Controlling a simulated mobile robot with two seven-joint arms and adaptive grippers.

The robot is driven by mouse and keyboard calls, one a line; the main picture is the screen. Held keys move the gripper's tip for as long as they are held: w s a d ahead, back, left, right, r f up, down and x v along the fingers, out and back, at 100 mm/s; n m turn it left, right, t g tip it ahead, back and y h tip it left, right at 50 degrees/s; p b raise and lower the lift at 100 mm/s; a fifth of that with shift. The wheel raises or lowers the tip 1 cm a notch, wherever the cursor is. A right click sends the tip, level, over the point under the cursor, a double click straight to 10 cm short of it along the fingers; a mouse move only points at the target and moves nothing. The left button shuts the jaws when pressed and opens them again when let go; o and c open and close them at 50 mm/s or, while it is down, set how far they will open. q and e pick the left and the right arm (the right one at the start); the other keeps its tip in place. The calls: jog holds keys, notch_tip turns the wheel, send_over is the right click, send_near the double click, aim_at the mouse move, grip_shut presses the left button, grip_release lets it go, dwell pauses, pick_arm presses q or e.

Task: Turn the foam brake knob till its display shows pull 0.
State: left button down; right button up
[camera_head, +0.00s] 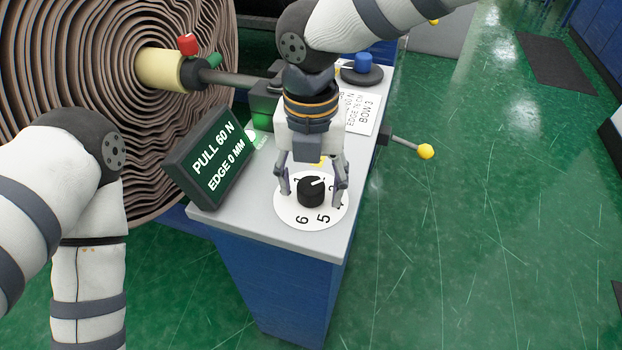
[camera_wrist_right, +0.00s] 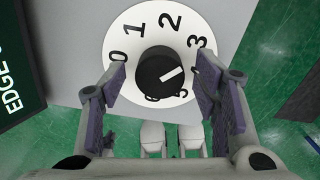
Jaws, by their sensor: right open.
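The foam brake knob (camera_head: 312,191) is black with a white pointer line and sits on a white numbered dial (camera_head: 290,214) near the front of the grey cabinet top. My right gripper (camera_head: 312,188) is above it, fingers open on either side of the knob. In the right wrist view the knob (camera_wrist_right: 158,74) lies between the open fingers (camera_wrist_right: 160,95), and its pointer aims between 3 and the numbers hidden by the finger. The display (camera_head: 212,157) reads PULL 60 N and EDGE 0 MM. My left arm is at the left; its gripper is out of view.
A large wavy roll (camera_head: 90,60) on a shaft stands at the left behind the display. A blue knob (camera_head: 363,64) and a printed card (camera_head: 362,112) are farther back on the cabinet. A yellow-ended lever (camera_head: 425,151) sticks out right.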

jog(key=shift+c, duration=0.2)
jog(key=c, duration=1.1)
